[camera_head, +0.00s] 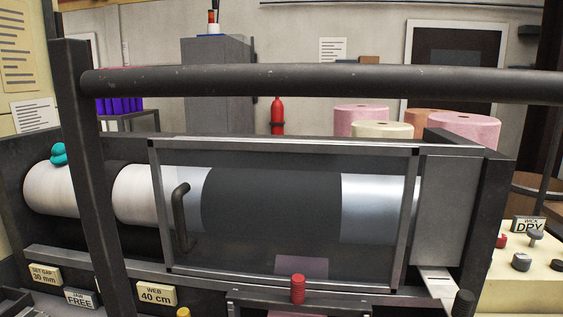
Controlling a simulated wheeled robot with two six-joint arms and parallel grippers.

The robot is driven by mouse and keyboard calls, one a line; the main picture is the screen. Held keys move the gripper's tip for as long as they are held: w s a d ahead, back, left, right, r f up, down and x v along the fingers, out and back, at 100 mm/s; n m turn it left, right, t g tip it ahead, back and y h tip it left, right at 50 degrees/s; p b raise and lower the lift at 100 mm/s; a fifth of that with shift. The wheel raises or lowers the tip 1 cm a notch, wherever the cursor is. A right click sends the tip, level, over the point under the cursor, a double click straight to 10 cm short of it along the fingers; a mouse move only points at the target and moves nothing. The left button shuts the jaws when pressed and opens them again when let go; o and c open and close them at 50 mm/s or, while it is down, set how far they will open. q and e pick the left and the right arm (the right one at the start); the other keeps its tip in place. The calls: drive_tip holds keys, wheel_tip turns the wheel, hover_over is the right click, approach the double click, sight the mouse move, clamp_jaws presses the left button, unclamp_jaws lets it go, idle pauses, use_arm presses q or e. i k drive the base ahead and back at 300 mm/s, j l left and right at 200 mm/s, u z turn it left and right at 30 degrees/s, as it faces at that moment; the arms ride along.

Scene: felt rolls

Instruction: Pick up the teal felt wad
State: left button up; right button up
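The teal felt wad (59,154) is a small, lumpy, bright piece at the left of the machine. It sits at the upper edge of the white roller (50,190), near the machine's dark left frame. I cannot tell whether it rests on the roller or is caught between the roller and the part behind it. Neither of my grippers shows in the head view.
A dark horizontal rail (320,84) and its post (88,190) stand in front of the machine. A framed clear guard (280,143) with a handle (180,215) covers the middle rollers. A red knob (298,289) stands below. Felt rolls (383,130) stand behind.

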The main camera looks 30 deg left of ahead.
sight(59, 157)
drive_tip(key=u, duration=1.75)
